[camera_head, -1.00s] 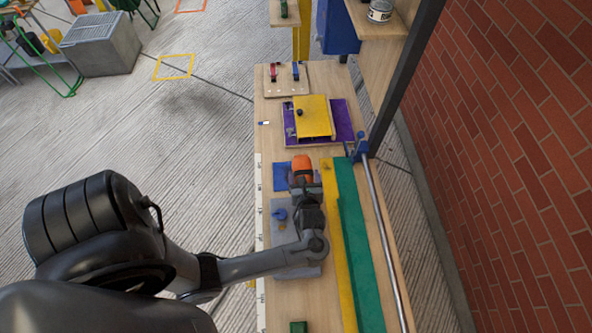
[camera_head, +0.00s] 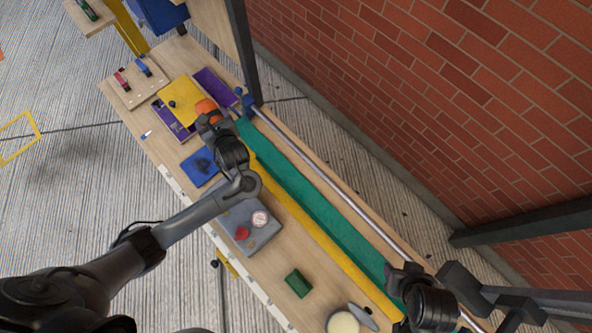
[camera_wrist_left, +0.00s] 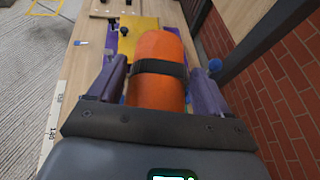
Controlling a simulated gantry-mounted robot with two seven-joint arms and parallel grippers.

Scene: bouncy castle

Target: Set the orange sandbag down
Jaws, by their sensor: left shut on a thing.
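The orange sandbag (camera_head: 207,107), a rounded orange roll with a black strap, is in my left gripper (camera_head: 210,120). In the left wrist view the sandbag (camera_wrist_left: 160,50) lies between the two purple fingers of the left gripper (camera_wrist_left: 158,85), which are shut on its sides. In the head view it overlaps the near right corner of the yellow panel (camera_head: 181,100) on the purple board (camera_head: 212,85). I cannot tell whether it touches the panel or is above it. Dark links of my right arm show at the lower right; its fingers do not show.
A blue pad (camera_head: 200,167) lies bare on the bench, near a grey plate (camera_head: 235,222) with a red knob and gauge. A green block (camera_head: 298,283) is nearer. A yellow strip, green channel (camera_head: 310,210) and metal rail (camera_head: 330,185) run along the right side.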

